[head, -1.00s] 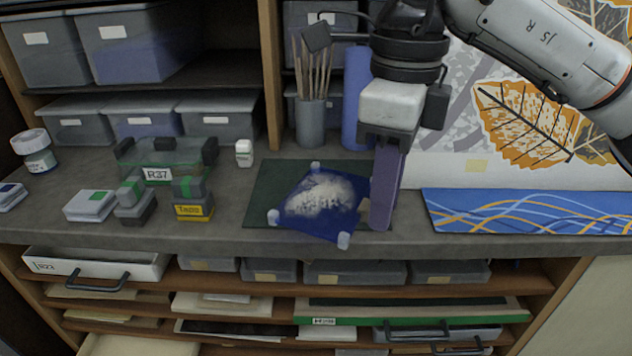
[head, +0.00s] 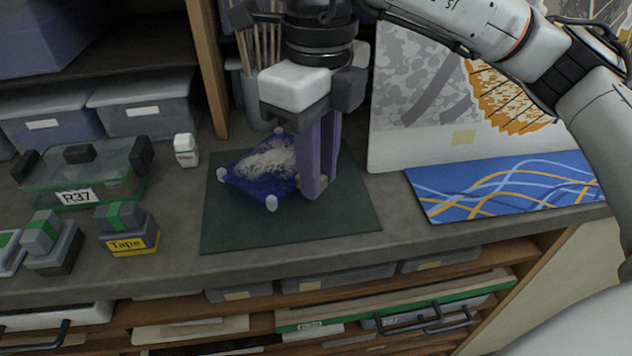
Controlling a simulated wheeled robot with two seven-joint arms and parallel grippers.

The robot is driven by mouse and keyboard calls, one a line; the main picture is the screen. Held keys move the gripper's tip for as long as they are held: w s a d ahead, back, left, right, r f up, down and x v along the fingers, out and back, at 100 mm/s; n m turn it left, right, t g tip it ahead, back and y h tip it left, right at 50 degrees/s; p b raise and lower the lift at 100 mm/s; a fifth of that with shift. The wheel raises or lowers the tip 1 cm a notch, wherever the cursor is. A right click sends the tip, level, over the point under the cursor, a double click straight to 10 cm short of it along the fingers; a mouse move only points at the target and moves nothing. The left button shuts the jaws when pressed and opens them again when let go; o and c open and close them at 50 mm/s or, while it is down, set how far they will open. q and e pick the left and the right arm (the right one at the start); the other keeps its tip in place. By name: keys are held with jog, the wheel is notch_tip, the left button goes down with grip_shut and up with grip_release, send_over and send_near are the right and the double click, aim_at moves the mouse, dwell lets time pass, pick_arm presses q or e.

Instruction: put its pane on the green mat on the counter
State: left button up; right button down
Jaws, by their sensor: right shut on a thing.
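The blue pane (head: 262,188) has a whitish speckled patch and small white corner pieces. It is over the back left part of the green mat (head: 300,225) on the counter. It looks tilted, and I cannot tell whether it touches the mat. My right gripper (head: 314,188), with long purple fingers, comes down from above at the pane's right edge and is shut on it. The fingers hide that edge. My left gripper is not in view.
A glass-lidded R37 box (head: 85,175), a tape block (head: 130,230) and a small white bottle (head: 186,150) stand left of the mat. A blue wavy-patterned panel (head: 500,187) lies at right. A brush pot (head: 250,100) stands behind. The mat's front is clear.

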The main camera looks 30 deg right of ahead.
jog(key=shift+f, duration=1.85)
jog(key=c, duration=1.6)
grip_release()
jog(key=shift+r, duration=0.1)
notch_tip(320, 180, up, 12)
jog(key=shift+r+p, duration=0.15)
jog(key=shift+p, duration=0.3)
